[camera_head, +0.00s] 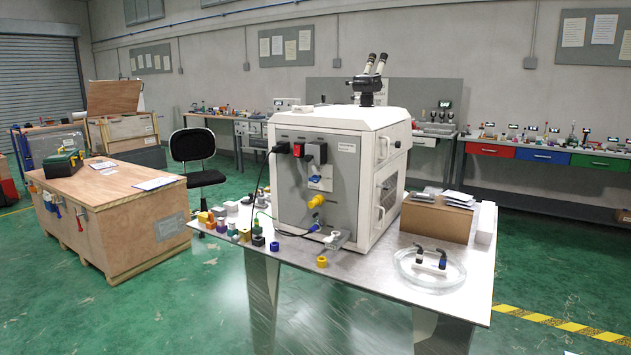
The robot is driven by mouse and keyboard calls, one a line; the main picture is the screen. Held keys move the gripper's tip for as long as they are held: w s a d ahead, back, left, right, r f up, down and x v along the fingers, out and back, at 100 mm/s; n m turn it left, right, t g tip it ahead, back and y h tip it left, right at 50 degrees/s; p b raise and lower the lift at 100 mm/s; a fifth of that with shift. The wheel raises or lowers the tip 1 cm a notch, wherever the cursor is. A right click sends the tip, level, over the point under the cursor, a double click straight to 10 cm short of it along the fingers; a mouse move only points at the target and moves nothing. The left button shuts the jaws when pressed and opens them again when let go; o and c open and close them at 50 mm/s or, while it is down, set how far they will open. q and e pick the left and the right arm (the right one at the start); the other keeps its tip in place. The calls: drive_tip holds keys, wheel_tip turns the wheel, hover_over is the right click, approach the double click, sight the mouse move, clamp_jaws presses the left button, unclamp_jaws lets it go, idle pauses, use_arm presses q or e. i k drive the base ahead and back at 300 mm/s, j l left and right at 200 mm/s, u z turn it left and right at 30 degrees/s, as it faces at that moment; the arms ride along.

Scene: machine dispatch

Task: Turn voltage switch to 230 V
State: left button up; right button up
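A white and grey machine (338,140) with binocular eyepieces (370,78) on top stands on a metal table (400,281). Its grey back panel (290,195) faces me and carries a black plug with a cable (280,149), a small red part (297,150), a dark block (316,152), a blue part (315,179) and a yellow fitting (317,201). The voltage switch is too small to pick out for certain, and its setting cannot be read. Neither of my grippers is in view.
Several small coloured connectors (258,240) lie at the table's left and front edge. A wooden crate (115,210) and black chair (194,145) stand left. Green floor is open in front.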

sight(314, 179)
drive_tip(key=z, duration=0.25)
drive_tip(key=i+j+z, duration=0.25)
drive_tip(key=z, duration=0.25)
drive_tip(key=i+j+z, duration=0.25)
drive_tip(key=j+z, duration=0.25)
drive_tip(key=l, duration=0.1)
